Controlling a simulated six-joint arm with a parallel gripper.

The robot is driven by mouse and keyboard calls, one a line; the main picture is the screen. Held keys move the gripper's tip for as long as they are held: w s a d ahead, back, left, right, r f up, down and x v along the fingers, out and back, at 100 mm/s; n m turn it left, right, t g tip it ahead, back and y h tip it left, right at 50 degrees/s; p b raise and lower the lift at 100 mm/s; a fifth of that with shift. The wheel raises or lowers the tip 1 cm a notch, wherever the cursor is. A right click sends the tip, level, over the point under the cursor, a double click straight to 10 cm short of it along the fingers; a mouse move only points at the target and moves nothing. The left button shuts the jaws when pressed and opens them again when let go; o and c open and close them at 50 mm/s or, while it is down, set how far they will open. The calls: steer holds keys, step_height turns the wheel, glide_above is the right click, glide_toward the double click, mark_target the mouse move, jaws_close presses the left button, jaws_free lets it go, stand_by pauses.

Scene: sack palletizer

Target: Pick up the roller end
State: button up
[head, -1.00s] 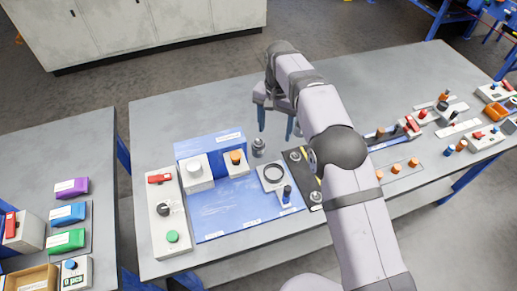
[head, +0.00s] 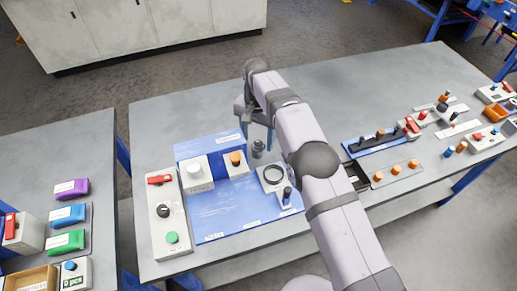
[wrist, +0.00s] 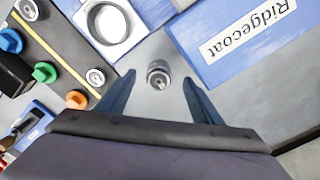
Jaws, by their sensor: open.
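A small grey metal cylinder, which looks like the roller end, (head: 258,148) stands on the bare grey table beside the blue mat, right of the block with the orange knob. In the wrist view the roller end (wrist: 158,75) appears between my two blue fingertips, with a gap on each side. My gripper (head: 257,136) is open and empty, pointing down over it. How far above it the fingertips are is hard to tell.
The blue mat (head: 225,218) holds a white-knobbed block (head: 195,172), the orange-knobbed block (head: 236,164) and a ring fixture (head: 273,178). A dark plate with a yellow stripe (wrist: 62,60) lies nearby. The table behind is clear.

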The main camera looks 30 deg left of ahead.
steer(key=shift+s+f+p, duration=0.1)
steer(key=shift+f+p, duration=0.75)
steer(key=shift+f, duration=1.6)
steer(key=c, duration=1.3)
steer(key=shift+c, duration=0.3)
steer(key=shift+r, duration=0.25)
steer(key=shift+r, duration=0.5)
step_height(320, 180, up, 17)
steer(key=p, duration=0.4)
steer(key=shift+f+p, duration=0.15)
steer(key=shift+p, duration=0.15)
step_height(320, 180, up, 5)
steer(key=p, duration=0.6)
glide_above(257, 145)
